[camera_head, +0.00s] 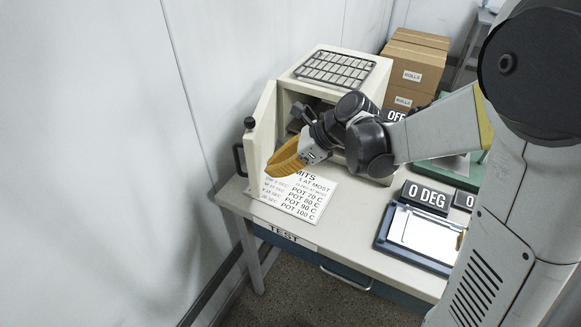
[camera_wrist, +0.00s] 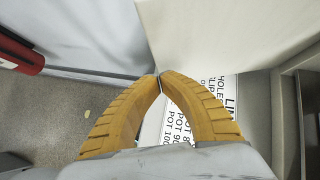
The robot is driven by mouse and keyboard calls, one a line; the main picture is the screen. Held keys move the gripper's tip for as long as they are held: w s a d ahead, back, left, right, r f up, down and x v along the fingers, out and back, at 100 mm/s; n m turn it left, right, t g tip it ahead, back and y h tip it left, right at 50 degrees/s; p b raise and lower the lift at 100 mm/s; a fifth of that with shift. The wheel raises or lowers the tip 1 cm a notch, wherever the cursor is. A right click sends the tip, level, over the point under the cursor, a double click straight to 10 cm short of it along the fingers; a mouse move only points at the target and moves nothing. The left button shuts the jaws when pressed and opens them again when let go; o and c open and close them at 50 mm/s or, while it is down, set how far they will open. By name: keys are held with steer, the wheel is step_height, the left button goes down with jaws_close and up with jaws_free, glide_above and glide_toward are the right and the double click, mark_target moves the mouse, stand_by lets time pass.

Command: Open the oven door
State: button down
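The oven (camera_head: 318,90) is a pale box on the table with a wire rack on top. Its door (camera_head: 263,128) stands swung open at the oven's left side, with a black knob (camera_head: 249,123) and a dark handle (camera_head: 238,160) on its outer side. My gripper (camera_head: 270,172), with yellow ribbed fingers, is in front of the opening by the door's inner side, apart from the handle. In the wrist view the fingertips (camera_wrist: 159,76) meet with nothing seen between them, close to the pale door panel (camera_wrist: 225,35). Whether they touch it is unclear. My arm hides part of the oven's interior.
A printed limits sheet (camera_head: 300,203) lies on the table (camera_head: 340,231) below my gripper. Brown boxes (camera_head: 412,73) stand behind. A wall (camera_head: 110,130) is close on the left.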

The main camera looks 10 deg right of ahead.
steer(key=shift+w+a, duration=0.3)
steer(key=shift+a, duration=0.5)
steer(key=shift+a, duration=0.1)
steer(key=w+a+m, duration=0.1)
steer(key=w+a, duration=0.1)
steer(key=a, duration=0.5)
steer(key=shift+w+t, duration=0.3)
steer(key=shift+w, duration=0.1)
